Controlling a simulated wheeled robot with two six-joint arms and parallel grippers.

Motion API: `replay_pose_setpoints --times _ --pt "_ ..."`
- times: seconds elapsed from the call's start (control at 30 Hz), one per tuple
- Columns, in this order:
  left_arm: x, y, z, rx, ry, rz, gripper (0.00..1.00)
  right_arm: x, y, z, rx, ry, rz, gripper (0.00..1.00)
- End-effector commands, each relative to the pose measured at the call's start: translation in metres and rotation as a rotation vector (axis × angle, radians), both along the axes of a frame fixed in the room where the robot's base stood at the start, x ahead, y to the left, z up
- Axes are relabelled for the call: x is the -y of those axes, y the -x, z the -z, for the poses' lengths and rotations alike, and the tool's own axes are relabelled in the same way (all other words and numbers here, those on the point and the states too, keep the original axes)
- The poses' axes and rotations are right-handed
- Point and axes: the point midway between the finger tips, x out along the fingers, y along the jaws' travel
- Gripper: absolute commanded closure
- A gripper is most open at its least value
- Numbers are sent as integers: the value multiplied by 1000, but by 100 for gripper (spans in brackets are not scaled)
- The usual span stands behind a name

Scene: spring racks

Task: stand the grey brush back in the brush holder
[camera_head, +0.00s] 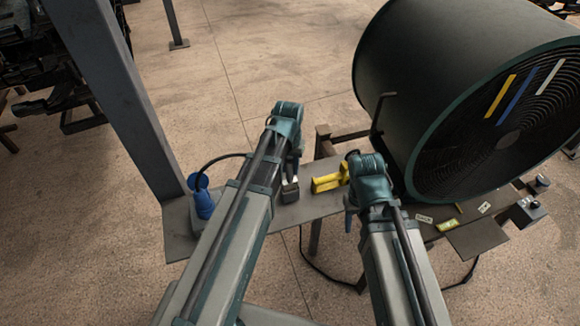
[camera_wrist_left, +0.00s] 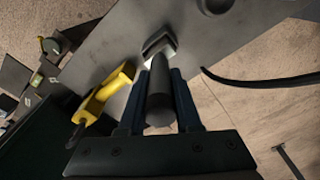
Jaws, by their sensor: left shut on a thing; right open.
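My left gripper (camera_head: 291,168) is shut on the dark handle of the grey brush (camera_wrist_left: 159,92); its fingers (camera_wrist_left: 158,78) lie on both sides of the handle. The brush's pale grey head (camera_wrist_left: 160,46) points away from the wrist, over the grey shelf. In the head view the brush head (camera_head: 290,192) shows below the gripper; I cannot tell whether it touches the shelf. My right gripper (camera_head: 350,213) is open, with its fingers mostly hidden by its arm. A dark round thing (camera_wrist_left: 217,4), cut by the top edge in the left wrist view, may be the brush holder; I cannot tell.
A yellow tool (camera_head: 327,182) lies on the grey shelf (camera_head: 318,204) right of the brush. A blue cylinder (camera_head: 204,202) stands left, near a black cable (camera_head: 222,158) and a post (camera_head: 115,90). A large dark drum (camera_head: 440,85) rises at right.

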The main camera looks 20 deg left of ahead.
Motion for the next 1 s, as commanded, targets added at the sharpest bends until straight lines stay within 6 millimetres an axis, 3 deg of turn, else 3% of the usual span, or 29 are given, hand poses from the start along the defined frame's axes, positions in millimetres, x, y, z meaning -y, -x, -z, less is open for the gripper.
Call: replay_pose_setpoints --times 0.77,0.8,0.93,1.0 --pt "0 0 20 0 0 0 100 0 0 20 0 0 1 50" --pt "0 0 18 0 0 0 60 0 0 18 0 0 1 50" --pt "0 0 18 0 0 0 37 0 0 18 0 0 1 50" --pt "0 0 18 0 0 0 33 0 0 18 0 0 1 50"
